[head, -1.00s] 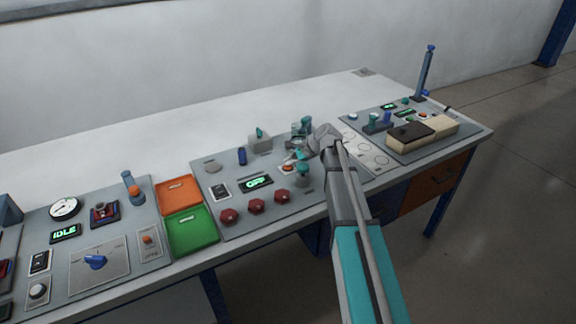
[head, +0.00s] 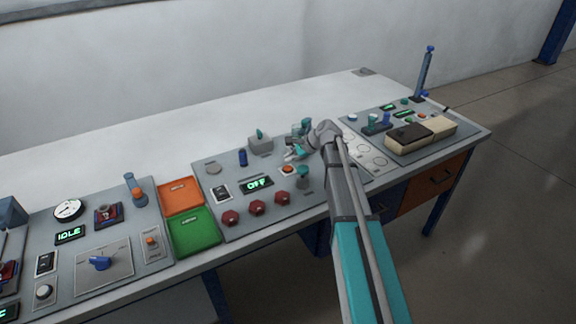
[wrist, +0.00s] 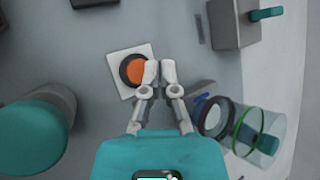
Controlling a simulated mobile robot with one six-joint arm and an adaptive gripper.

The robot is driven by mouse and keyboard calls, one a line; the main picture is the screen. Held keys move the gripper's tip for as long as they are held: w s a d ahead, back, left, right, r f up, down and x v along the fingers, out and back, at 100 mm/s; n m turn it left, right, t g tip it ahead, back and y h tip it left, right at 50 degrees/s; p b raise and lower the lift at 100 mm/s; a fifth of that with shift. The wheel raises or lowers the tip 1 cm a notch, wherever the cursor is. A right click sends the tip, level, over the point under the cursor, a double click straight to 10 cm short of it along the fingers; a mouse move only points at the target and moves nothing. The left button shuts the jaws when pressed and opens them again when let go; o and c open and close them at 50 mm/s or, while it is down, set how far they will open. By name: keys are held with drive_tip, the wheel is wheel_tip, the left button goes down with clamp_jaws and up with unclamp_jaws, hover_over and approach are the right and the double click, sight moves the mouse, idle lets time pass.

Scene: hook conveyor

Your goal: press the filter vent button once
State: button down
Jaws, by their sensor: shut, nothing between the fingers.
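An orange round button in a dark ring on a white square plate (wrist: 132,73) sits in the wrist view just left of my fingertips. It also shows in the head view as an orange-red button (head: 288,170) on the middle panel. No label reading filter vent is legible. My gripper (wrist: 160,72) is shut and empty, with its fingertips at the button's right edge in the wrist view. In the head view my gripper (head: 291,154) appears just behind the button. I cannot tell whether the fingertips touch it.
A clear cylinder with a green band (wrist: 255,130) and a grey box with a teal lever (wrist: 232,22) are close to my gripper. A green display (head: 257,185) reads OFF. Red knobs (head: 257,207) line the panel's front.

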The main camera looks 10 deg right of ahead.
sight(289, 167)
drive_tip(key=shift+r+p, duration=1.5)
drive_tip(key=shift+r, duration=0.25)
drive_tip(key=s+n+h, duration=0.1)
drive_tip(key=s+n, duration=0.1)
drive_tip(key=s, duration=0.2)
drive_tip(key=s+a+f+n+g+h+p, duration=0.1)
drive_tip(key=s+n, duration=0.1)
drive_tip(key=s, duration=0.3)
drive_tip(key=s+a+n+g+h+p, duration=0.1)
drive_tip(key=s+n, duration=0.1)
drive_tip(key=s, duration=0.3)
drive_tip(key=shift+a+f+n, duration=0.2)
drive_tip(key=shift+f+n, duration=0.15)
drive_tip(key=shift+n, duration=0.05)
drive_tip(key=s+d+n+g+h+p, duration=0.2)
drive_tip(key=s+n+h, duration=0.3)
drive_tip(key=s, duration=1)
drive_tip(key=n, duration=0.3)
drive_tip(key=shift+g, duration=0.3)
